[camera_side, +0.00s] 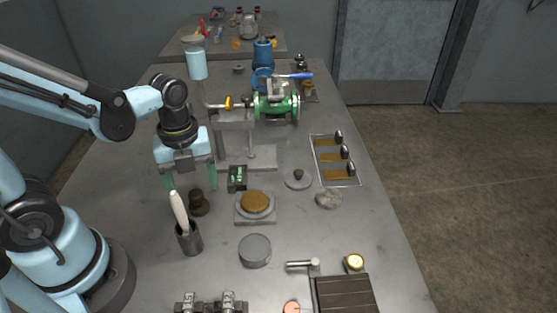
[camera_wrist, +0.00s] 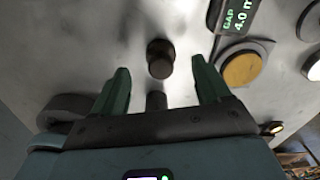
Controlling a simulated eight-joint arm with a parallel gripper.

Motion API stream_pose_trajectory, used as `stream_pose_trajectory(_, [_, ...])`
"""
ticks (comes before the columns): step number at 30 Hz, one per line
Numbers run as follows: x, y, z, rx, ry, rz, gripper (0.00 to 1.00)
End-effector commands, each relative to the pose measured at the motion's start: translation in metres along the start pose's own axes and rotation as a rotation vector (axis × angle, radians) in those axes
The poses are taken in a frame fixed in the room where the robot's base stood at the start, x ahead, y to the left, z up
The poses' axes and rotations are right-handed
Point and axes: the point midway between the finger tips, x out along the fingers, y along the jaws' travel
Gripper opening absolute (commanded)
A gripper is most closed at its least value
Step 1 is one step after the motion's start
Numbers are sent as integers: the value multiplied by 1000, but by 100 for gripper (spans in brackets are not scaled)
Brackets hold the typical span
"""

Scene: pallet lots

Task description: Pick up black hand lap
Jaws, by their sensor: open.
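The black hand lap, a small dark knobbed piece (camera_side: 199,203), stands upright on the grey table, just right of a cup. In the wrist view the dark knob (camera_wrist: 160,57) shows between and just beyond my fingertips. My gripper (camera_side: 191,182) has two green fingers pointing down, above and slightly behind the lap. The fingers are spread apart with nothing between them. They do not appear to touch the lap, though the exact height gap is hard to tell.
A grey cup (camera_side: 190,242) with a pale handle stands close on the left. A small display box (camera_side: 237,179) and a square plate with a tan disc (camera_side: 256,202) lie to the right. A round grey tin (camera_side: 255,250) sits in front.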

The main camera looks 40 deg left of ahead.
Motion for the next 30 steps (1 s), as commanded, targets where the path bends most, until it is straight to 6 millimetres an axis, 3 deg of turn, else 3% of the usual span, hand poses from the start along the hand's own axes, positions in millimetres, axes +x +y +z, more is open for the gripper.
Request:
stream_pose_trajectory(16, [43, -1, -3, 0, -2, -1, 76])
stream_pose_trajectory(29, [50, 0, -3, -1, -2, -1, 76])
stream_pose_trajectory(30, [50, 0, -3, -1, -2, -1, 70])
